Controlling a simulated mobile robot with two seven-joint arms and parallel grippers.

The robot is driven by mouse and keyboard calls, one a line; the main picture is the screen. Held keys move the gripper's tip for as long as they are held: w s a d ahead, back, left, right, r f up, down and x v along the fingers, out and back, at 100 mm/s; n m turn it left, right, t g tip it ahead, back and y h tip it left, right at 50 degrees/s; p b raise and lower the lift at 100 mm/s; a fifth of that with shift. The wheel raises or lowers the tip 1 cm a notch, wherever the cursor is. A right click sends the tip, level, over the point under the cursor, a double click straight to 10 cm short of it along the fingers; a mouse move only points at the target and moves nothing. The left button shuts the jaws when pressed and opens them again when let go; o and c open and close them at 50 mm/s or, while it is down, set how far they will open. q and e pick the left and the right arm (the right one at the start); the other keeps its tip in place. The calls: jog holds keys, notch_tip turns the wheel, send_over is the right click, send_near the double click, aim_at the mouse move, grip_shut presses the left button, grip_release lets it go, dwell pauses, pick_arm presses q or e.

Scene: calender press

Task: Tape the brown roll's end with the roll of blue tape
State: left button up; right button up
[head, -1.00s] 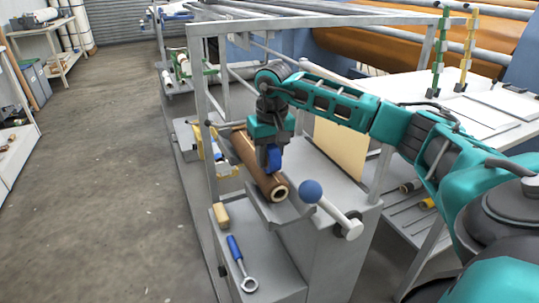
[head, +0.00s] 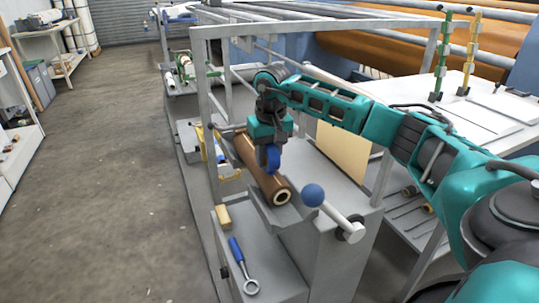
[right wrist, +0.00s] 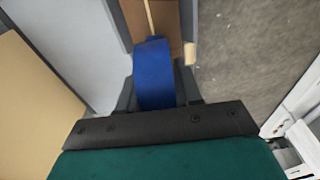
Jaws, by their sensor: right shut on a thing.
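The brown roll (head: 258,172) lies in a grey cradle on the press, its near end showing a pale ring core. The roll of blue tape (head: 273,158) is held upright in my right gripper (head: 271,150), right at the brown roll's upper side. In the right wrist view the blue tape (right wrist: 154,75) sits between the two dark fingers (right wrist: 155,92), with the brown roll (right wrist: 165,20) beyond it. A thin pale strip runs along the brown roll there. Whether the tape touches the roll is unclear. My left gripper is not in view.
A tan board (head: 343,150) stands behind. Grey frame posts rise around the press.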

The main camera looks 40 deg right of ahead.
jog(key=shift+w, duration=0.15)
jog(key=shift+w+d, duration=0.2)
jog(key=shift+w, duration=0.25)
jog(key=shift+w, duration=0.15)
dwell(0.4)
jog(key=shift+w+d+p, duration=0.15)
jog(key=shift+w+p, duration=0.15)
jog(key=shift+w, duration=0.05)
jog(key=shift+w, duration=0.1)
jog(key=shift+w+d, duration=0.2)
jog(key=shift+w, duration=0.25)
jog(key=shift+w, duration=0.2)
dwell(0.3)
jog(key=shift+w, duration=0.15)
jog(key=shift+w+d, duration=0.15)
jog(key=shift+w, duration=0.05)
